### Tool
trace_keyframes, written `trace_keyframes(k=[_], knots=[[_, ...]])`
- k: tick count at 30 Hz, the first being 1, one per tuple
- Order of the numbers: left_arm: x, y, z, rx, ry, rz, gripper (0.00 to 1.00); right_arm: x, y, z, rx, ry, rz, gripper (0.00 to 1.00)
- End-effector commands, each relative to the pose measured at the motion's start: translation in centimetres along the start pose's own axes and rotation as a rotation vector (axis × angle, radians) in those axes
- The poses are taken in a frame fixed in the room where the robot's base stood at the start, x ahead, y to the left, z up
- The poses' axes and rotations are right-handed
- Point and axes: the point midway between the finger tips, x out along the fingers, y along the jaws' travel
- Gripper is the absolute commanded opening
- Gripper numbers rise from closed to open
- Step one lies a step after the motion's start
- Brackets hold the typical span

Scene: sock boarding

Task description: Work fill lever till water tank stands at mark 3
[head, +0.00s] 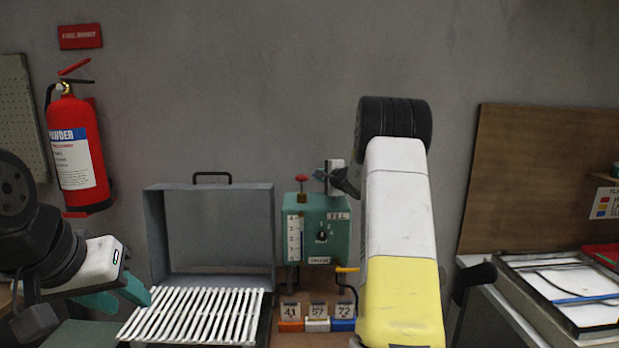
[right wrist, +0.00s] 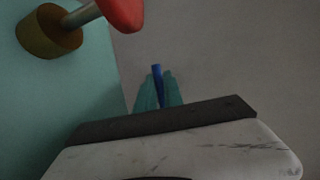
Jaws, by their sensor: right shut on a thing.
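The teal water tank (head: 322,232) stands against the wall, with a white gauge strip (head: 294,238) on its left side. The water level is too small to read. A FILL label (head: 338,216) is at its upper right and a DRAIN label (head: 320,260) below. My right gripper (right wrist: 157,92) is shut on a slim blue piece, likely the fill lever's grip (right wrist: 157,70); my forearm hides much of this in the head view. My left gripper (head: 132,302) is open and empty, left of the tank near a white slatted rack (head: 195,315).
A red knob on a brass fitting (head: 302,188) tops the tank. A yellow lever (head: 347,270) is at its lower right, above number cards (head: 318,311). An open grey case (head: 208,184) stands left, a red fire extinguisher (head: 75,150) hangs beyond, and a framed tray (head: 570,290) lies right.

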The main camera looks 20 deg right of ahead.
Motion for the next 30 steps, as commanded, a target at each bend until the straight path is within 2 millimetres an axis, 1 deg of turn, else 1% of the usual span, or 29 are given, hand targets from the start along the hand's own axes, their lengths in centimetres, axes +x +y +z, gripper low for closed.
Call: trace_keyframes(k=[6,7,8,18,20,22,30], knots=[[0.0,0.0,0.0,0.0,0.0,0.0,0.36,0.0,0.0,-0.1,0.001,0.001,0.0,0.0],[0.0,0.0,0.0,0.0,0.0,0.0,0.36,0.0,0.0,-0.1,0.001,0.001,0.0,0.16],[0.0,0.0,0.0,0.0,0.0,0.0,0.36,0.0,0.0,-0.1,0.001,0.001,0.0,0.21],[0.0,0.0,0.0,0.0,0.0,0.0,0.36,-0.3,0.0,-0.1,0.0,0.0,0.0,0.21],[0.0,0.0,0.0,0.0,0.0,0.0,0.36,-0.8,-0.1,-0.1,0.0,0.001,-0.001,0.21],[0.0,0.0,0.0,0.0,0.0,0.0,0.36,-1.7,-0.1,-0.1,0.001,0.002,0.0,0.21],[0.0,0.0,0.0,0.0,0.0,0.0,0.36,-6.3,-0.1,-0.1,0.001,0.001,0.0,0.21]])
